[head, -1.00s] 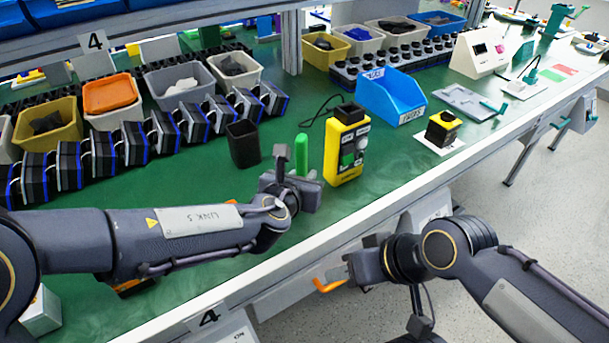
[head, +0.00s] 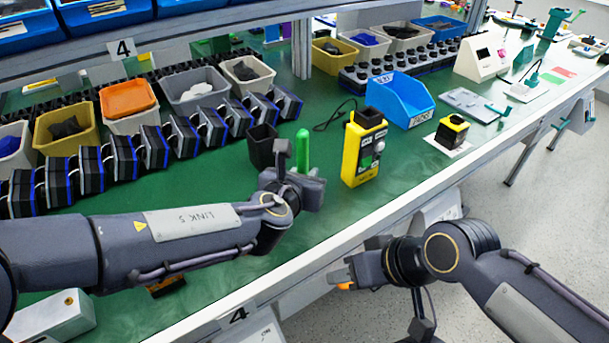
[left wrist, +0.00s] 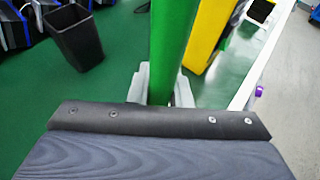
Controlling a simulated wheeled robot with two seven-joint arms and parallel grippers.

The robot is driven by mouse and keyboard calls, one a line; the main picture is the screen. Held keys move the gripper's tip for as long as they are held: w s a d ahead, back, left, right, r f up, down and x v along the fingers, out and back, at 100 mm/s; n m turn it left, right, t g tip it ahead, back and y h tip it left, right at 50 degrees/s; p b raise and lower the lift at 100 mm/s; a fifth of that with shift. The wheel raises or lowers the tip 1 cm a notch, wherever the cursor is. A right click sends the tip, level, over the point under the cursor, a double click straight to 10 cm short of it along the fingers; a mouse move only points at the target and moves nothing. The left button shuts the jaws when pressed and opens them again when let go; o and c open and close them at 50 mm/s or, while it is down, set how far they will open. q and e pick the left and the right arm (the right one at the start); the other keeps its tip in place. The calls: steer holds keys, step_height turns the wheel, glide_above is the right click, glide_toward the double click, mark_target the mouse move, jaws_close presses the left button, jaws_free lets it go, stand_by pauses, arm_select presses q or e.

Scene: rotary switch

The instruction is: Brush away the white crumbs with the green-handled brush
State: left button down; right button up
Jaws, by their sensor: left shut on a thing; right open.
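The brush's green handle (head: 303,146) stands upright above my left gripper (head: 301,180) in the head view. The handle (left wrist: 172,45) also rises between the pale fingers of my left gripper (left wrist: 160,84) in the left wrist view. These fingers are shut on it. The brush's bristles are hidden by the gripper. I cannot make out the white crumbs in either view. My right gripper (head: 345,276) is open and empty, in front of the bench's front edge, with an orange part at its tip.
A black cup (head: 262,148) stands just left of the brush, and a yellow control box (head: 363,150) stands to its right. A blue bin (head: 400,100) is behind the box. Several black-and-blue units line the back left. Green bench top (head: 405,165) is clear at the front right.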

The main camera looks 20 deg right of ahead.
mark_target(301, 163)
arm_select(q)
steer(key=shift+r+p, duration=1.35)
steer(key=shift+r, duration=0.65)
